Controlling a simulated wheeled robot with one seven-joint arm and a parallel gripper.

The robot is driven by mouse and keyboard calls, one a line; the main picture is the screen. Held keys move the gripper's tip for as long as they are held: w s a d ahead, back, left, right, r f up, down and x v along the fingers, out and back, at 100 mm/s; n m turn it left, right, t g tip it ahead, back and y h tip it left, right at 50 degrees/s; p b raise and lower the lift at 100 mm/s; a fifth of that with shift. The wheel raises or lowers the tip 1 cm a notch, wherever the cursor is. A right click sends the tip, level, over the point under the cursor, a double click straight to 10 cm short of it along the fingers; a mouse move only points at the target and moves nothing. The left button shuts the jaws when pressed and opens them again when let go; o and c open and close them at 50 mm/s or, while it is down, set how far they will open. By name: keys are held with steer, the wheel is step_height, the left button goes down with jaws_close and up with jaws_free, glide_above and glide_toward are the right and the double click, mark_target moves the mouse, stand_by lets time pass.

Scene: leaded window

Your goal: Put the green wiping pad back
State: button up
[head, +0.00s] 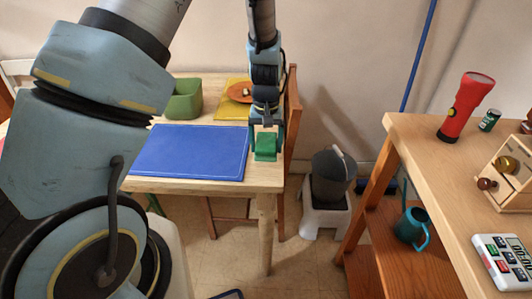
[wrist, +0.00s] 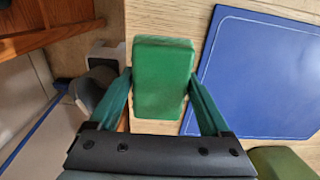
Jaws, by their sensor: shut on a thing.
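The green wiping pad (head: 265,150) is at the right end of the wooden table, beside the blue mat (head: 190,152). In the wrist view the pad (wrist: 163,70) is a green block lying between the two green fingers of my gripper (wrist: 161,85). My gripper (head: 265,133) points down and is shut on the pad, gripping it by its two long sides. I cannot tell whether the pad touches the table top or is just above it. The fingers hide parts of the pad's sides.
A wooden chair (head: 291,115) is close on the right. A bench (head: 440,165) holds a red torch (head: 466,106). The mat's top is clear.

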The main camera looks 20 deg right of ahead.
steer(key=shift+f+p, duration=0.3)
steer(key=shift+f, duration=1.6)
steer(key=shift+f, duration=0.2)
steer(key=o, duration=1.6)
steer(key=shift+r, duration=0.1)
